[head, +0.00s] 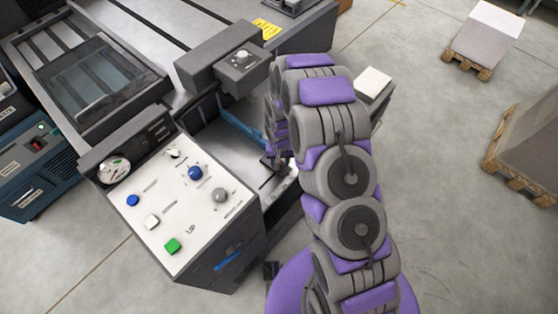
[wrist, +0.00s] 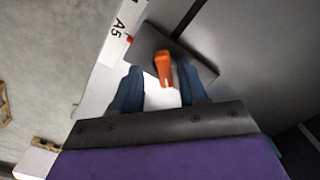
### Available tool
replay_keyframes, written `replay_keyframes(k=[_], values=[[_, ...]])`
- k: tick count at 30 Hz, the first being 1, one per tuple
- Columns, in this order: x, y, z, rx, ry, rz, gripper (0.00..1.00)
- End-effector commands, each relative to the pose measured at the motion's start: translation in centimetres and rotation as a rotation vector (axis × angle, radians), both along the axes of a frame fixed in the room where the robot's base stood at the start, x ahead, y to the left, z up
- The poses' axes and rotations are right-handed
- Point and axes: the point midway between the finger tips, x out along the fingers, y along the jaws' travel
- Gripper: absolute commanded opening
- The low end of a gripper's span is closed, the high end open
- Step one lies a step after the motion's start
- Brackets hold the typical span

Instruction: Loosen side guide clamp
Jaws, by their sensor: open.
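In the wrist view, an orange clamp lever (wrist: 163,67) stands on a dark grey clamp plate (wrist: 150,45). My gripper (wrist: 160,80) is open, with one blue-grey finger on each side of the lever. A gap shows between the lever and each finger, so it is not gripped. In the head view, my gripper (head: 275,166) is small and reaches down into the machine's feed area, behind the control panel. The orange lever is hidden there by my arm and gripper.
A white scale strip marked A5 (wrist: 118,30) runs beside the clamp. In the head view, a control panel (head: 183,222) with buttons and knobs stands left of my arm. A grey housing with a knob (head: 243,66) rises behind it. Open floor lies to the right, before loaded pallets (head: 528,150).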

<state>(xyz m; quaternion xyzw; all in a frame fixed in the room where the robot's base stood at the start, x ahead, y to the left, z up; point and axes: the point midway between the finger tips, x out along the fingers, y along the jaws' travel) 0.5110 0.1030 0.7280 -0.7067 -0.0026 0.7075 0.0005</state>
Motion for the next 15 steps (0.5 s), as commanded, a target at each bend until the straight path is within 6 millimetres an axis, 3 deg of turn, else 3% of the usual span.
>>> replay_keyframes(k=[7,15], values=[[0.0,0.43,-0.1,-0.005,0.0,0.001,0.43],[0.02,0.32,-0.07,-0.003,0.0,0.001,0.18]])
